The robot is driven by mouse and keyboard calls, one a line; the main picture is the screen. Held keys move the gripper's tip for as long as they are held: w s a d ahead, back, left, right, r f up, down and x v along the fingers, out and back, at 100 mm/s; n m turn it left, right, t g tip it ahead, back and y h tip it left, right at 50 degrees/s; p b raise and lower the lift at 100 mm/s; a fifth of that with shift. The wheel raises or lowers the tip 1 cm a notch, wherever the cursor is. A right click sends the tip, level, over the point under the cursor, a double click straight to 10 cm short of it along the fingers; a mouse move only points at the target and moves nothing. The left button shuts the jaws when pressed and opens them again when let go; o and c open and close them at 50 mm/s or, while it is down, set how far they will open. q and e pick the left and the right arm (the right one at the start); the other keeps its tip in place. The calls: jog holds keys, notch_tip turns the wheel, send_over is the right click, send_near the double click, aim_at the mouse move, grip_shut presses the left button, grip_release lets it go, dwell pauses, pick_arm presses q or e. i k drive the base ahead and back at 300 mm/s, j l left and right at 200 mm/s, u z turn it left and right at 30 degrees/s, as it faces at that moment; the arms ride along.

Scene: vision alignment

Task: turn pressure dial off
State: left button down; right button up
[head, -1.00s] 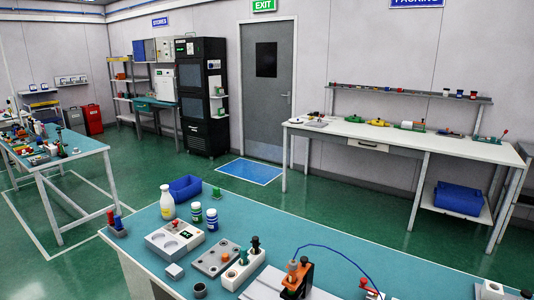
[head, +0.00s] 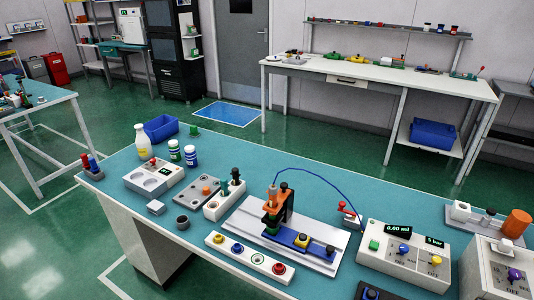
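A white control box (head: 380,262) stands on the right part of the teal bench. Its top has a display reading 0.00 ml (head: 398,229) and one reading 5 bar (head: 434,240). Below them are a green button (head: 374,245), a blue knob (head: 404,248) and a yellow knob (head: 436,260). The yellow knob sits under the bar display; its label is too small to read surely. Another box at the right edge carries a purple knob (head: 514,274). Neither of my grippers is in view.
The teal bench (head: 330,182) holds an orange dispensing fixture (head: 275,206) with a blue tube, a panel of coloured buttons (head: 237,251), bottles and a blue bin (head: 161,128). Green floor (head: 300,140) lies between this bench and the white back bench (head: 385,75).

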aim_at(403, 249)
jog(key=z, duration=1.65)
jog(key=k+l, duration=0.05)
